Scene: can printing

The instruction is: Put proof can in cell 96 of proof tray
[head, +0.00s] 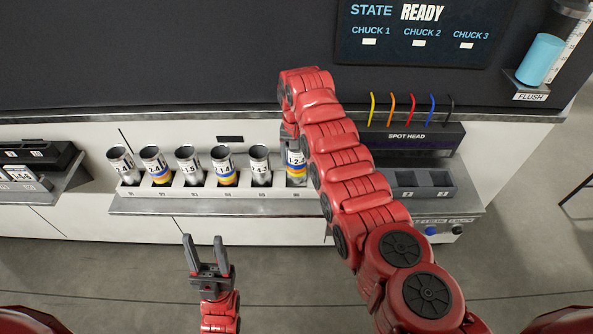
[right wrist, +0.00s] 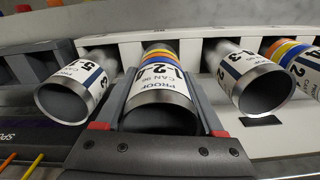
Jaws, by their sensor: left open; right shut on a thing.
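My left gripper (head: 203,240) is open and empty, in front of the shelf.
Several cans (head: 188,162) lean in the tray to the left. In the right wrist view, cans (right wrist: 78,90) (right wrist: 250,82) stand close on both sides. A grey holder (head: 405,190) with empty sockets sits at right, below the spot head (head: 410,137). A sign reads "READY" (head: 422,13).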

